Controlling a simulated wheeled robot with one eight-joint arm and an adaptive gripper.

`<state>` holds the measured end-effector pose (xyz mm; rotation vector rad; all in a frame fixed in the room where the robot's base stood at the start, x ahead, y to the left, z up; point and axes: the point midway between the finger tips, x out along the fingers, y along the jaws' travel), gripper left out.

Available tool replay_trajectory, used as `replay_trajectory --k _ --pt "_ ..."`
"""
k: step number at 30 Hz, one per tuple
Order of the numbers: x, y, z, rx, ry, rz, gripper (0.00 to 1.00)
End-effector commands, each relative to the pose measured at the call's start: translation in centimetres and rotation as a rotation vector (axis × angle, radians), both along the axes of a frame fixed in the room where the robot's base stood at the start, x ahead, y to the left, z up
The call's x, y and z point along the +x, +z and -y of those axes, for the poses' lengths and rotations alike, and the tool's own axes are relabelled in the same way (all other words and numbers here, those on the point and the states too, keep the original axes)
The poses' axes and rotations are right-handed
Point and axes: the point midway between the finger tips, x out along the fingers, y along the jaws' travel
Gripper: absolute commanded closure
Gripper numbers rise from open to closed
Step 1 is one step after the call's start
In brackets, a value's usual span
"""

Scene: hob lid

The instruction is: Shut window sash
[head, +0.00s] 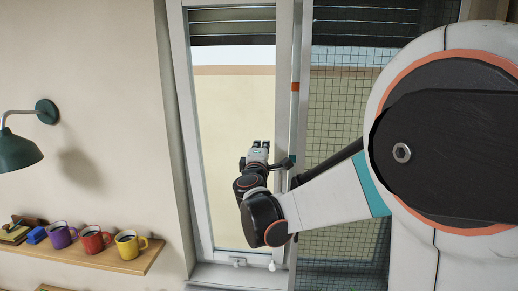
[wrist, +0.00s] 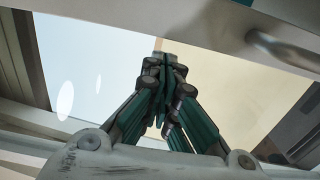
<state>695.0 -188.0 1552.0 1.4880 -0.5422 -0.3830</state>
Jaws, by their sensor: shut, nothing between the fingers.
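The window sash (head: 284,60) is a tall white frame with a glass pane, in the middle of the head view. To its right, a dark grid mesh (head: 340,110) shows in the window opening, partly behind my arm. My gripper (head: 258,146) is in front of the pane's lower half, left of the sash's right upright. In the wrist view my gripper's fingers (wrist: 164,66) are together and empty, with the pane behind them. A grey metal handle (wrist: 285,50) sits on a white frame bar at the upper right there, apart from the fingers. Contact with the sash cannot be told.
A wooden shelf (head: 125,262) with purple, red and yellow mugs is at the lower left. A green wall lamp (head: 20,150) juts out above it. A small latch (head: 238,262) and a white knob (head: 272,266) are at the window's bottom. Dark slats (head: 232,28) cross the top.

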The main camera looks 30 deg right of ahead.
Motion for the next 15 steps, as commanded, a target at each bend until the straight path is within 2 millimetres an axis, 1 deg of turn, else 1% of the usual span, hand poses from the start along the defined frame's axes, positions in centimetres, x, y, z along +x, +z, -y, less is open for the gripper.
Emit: replay_trajectory --k 2,9,12,15 --pt "0.8 0.1 0.5 0.000 -0.002 0.000 1.00" --pt "4.9 0.6 3.4 -0.001 -0.003 0.000 1.00" --pt "6.0 0.7 4.0 -0.001 -0.001 0.000 1.00" --pt "6.3 0.8 4.3 -0.001 -0.001 0.000 1.00"
